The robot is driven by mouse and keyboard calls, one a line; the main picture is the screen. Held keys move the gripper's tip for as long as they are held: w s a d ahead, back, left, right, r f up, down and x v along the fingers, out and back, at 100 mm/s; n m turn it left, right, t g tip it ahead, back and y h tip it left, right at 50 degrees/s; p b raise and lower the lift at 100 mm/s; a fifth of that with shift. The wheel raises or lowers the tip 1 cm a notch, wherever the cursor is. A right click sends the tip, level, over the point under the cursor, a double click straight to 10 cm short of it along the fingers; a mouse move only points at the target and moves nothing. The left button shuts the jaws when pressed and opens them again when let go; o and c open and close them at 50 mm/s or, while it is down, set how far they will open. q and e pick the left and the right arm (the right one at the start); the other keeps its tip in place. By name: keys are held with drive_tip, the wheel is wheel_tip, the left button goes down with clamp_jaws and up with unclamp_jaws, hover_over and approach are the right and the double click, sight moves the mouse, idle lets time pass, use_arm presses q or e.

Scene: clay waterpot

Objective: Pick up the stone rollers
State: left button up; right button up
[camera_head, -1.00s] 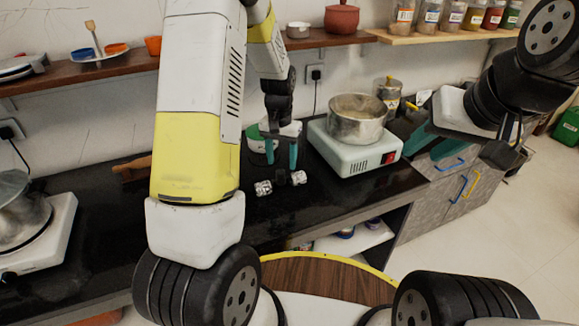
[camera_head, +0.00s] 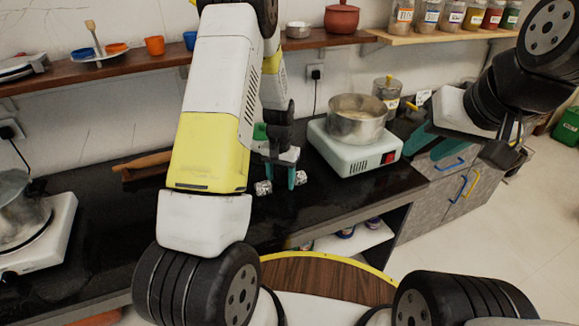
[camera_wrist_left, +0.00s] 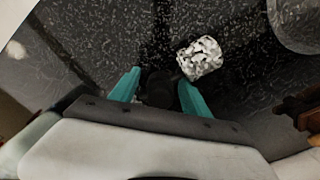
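Two small white-and-dark speckled stone rollers lie on the black counter in the head view, a left one (camera_head: 263,188) and a right one (camera_head: 300,178). My left gripper (camera_head: 280,179) is open, its teal fingers down close to the rollers. In the left wrist view, one speckled roller (camera_wrist_left: 200,57) lies just beyond the right fingertip of my left gripper (camera_wrist_left: 160,85), not between the fingers. A dark shape shows between the fingers; I cannot tell what it is. My right gripper (camera_head: 468,142) hangs at the right with its teal fingers apart, away from the rollers.
A steel pot (camera_head: 357,122) stands on a pale cooker (camera_head: 350,157) right of the rollers. A wooden rolling pin (camera_head: 145,162) lies left on the counter (camera_head: 110,210). Another cooker (camera_head: 52,240) with a pot is far left. A shelf (camera_head: 120,66) runs above.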

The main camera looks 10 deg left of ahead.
use_arm(q)
clamp_jaws()
idle(1.3)
